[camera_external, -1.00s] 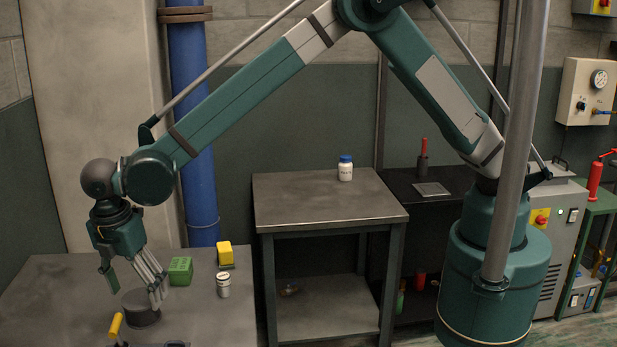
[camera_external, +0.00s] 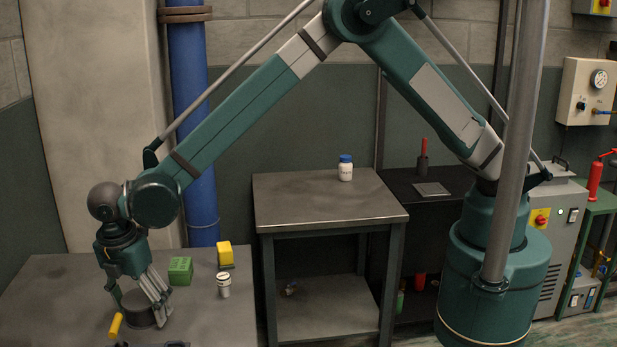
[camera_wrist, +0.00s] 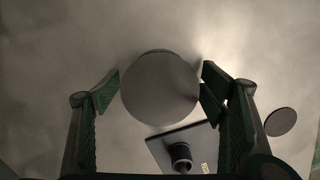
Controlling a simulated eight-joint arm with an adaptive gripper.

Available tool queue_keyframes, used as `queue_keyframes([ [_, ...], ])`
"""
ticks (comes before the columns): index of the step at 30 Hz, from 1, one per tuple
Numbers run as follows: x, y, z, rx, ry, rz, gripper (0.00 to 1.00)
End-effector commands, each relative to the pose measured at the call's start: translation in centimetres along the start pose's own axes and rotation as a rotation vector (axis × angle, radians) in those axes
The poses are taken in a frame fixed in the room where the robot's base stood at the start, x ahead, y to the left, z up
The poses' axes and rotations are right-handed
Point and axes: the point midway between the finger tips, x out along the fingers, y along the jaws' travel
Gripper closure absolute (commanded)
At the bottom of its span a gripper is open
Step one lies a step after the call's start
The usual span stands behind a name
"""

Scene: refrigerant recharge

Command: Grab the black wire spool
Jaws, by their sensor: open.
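The black wire spool (camera_external: 139,308) stands on the grey table at the lower left of the external view. In the wrist view the round grey top (camera_wrist: 160,88) between the fingers appears to be this spool. My gripper (camera_external: 141,303) is low over the table with its fingers on both sides of the spool. In the wrist view my gripper (camera_wrist: 158,90) is open, with a left finger near the round top and right fingers beside it. Whether any finger touches the spool cannot be told.
On the same table (camera_external: 50,290) are a green block (camera_external: 180,270), a yellow block (camera_external: 225,254), a white can (camera_external: 223,285) and a yellow-handled tool (camera_external: 115,326). A dark square piece with a round post (camera_wrist: 181,152) lies near the spool. A second bench (camera_external: 300,200) holds a white bottle (camera_external: 345,169).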

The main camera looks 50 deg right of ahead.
Motion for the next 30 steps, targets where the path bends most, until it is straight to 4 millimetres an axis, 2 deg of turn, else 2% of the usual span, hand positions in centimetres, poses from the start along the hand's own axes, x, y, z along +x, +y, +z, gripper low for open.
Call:
queue_keyframes([
  [12,-0.03,0.01,-0.01,0.000,0.000,0.000,0.29],
  [21,-0.03,0.01,0.00,0.000,0.000,0.000,0.68],
  [30,-0.21,0.01,0.02,0.000,0.000,0.000,0.68],
])
